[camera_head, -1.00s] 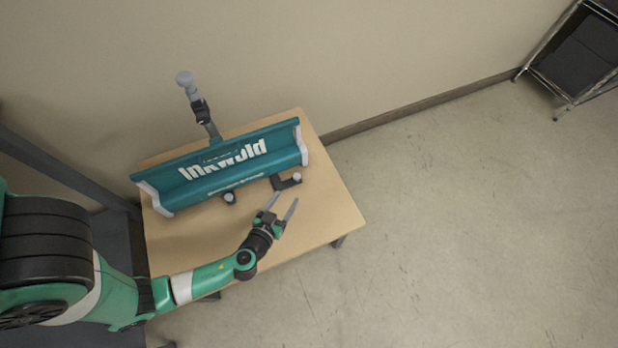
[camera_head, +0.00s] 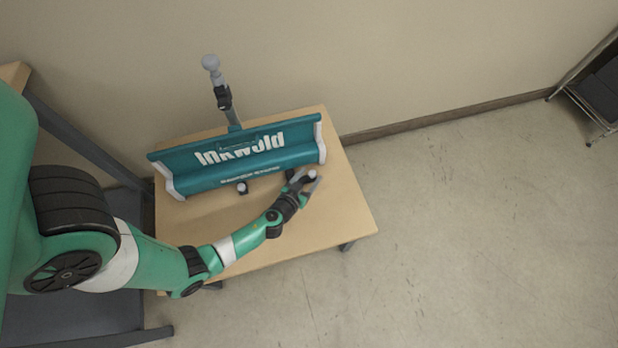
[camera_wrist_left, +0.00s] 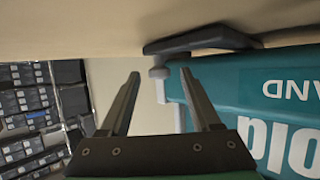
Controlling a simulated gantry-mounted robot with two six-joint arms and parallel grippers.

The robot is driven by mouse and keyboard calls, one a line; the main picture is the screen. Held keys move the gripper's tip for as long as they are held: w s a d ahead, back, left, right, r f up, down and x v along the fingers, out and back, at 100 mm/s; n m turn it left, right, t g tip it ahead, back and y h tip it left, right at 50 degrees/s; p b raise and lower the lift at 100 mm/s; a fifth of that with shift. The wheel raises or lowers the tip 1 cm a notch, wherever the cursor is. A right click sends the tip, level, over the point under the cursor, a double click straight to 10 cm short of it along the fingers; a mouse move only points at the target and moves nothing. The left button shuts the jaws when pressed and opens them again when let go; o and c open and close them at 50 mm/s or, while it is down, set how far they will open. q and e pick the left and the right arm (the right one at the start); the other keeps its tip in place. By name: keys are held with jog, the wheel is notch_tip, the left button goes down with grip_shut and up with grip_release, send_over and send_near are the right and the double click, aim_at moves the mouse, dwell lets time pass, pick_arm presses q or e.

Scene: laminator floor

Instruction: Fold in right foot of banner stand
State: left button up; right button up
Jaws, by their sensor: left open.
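The teal banner stand (camera_head: 235,163) with pale end caps lies on the small wooden table, its lettered side facing up. Its right foot is a dark bar with a pale round knob (camera_head: 312,174), near the right end of the front edge, mostly hidden by my left gripper (camera_head: 306,181). The left foot's knob (camera_head: 242,186) shows at the front edge. My right gripper is not in view.
A grey pole (camera_head: 222,92) with a black clamp rises behind the stand near the wall. Bare table top (camera_head: 340,220) is free at the right and front. A metal shelf unit (camera_head: 600,95) stands far right, with open floor between.

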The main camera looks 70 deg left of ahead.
pick_arm(q)
grip_shut()
dwell(0.3)
dwell(1.1)
